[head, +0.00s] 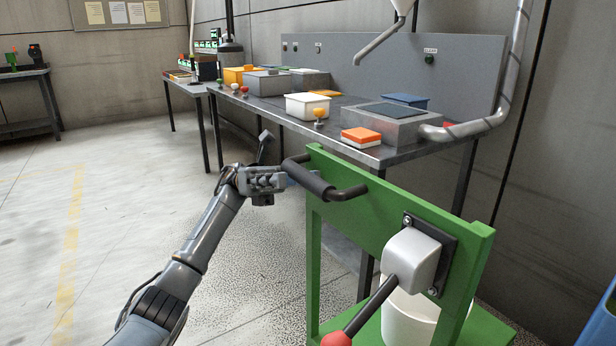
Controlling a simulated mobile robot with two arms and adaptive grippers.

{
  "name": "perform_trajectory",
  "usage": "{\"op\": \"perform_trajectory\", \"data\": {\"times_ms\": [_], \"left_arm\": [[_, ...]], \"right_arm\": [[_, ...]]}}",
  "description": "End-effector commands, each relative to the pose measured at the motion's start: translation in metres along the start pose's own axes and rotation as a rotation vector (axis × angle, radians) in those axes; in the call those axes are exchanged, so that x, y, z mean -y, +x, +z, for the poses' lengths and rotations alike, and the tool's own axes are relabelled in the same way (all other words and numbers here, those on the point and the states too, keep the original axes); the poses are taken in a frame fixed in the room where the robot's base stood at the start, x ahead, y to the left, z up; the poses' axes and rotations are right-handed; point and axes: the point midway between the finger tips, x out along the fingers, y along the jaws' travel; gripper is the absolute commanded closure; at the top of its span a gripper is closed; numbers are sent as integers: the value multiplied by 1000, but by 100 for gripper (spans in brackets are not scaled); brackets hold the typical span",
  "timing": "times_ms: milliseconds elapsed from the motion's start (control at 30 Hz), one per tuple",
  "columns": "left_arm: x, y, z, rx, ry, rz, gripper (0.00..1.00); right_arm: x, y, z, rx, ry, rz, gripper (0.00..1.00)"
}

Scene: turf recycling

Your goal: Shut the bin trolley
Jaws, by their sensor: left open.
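The bin trolley (390,222) is a green frame at the right front. A black bar handle (325,185) sticks out from its upper left. A grey box with a dark lever (372,305) ending in a red knob is mounted on its panel. A white bin (410,318) stands inside, partly hidden by the lever and frame. My left gripper (274,166) is open, just left of the handle's near bar. I cannot tell whether it touches the handle. My right gripper is out of view.
A long grey workbench (275,105) behind the trolley holds boxes, a white tub (307,106), coloured knobs and an orange-topped block (361,137). A grey pipe (497,100) comes down at its right. A blue object (598,318) is cut off at bottom right. The floor at left is clear.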

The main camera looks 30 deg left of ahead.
Motion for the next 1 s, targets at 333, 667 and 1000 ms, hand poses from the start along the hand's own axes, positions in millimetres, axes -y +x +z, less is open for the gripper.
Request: {"op": "perform_trajectory", "data": {"times_ms": [333, 667, 1000], "left_arm": [[0, 40, -1, 0, 0, -2, 54], [0, 44, 0, 1, -1, 0, 54], [0, 44, 0, 1, 0, -1, 100]], "right_arm": [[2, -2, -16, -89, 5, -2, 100], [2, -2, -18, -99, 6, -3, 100], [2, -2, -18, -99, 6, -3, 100]]}}
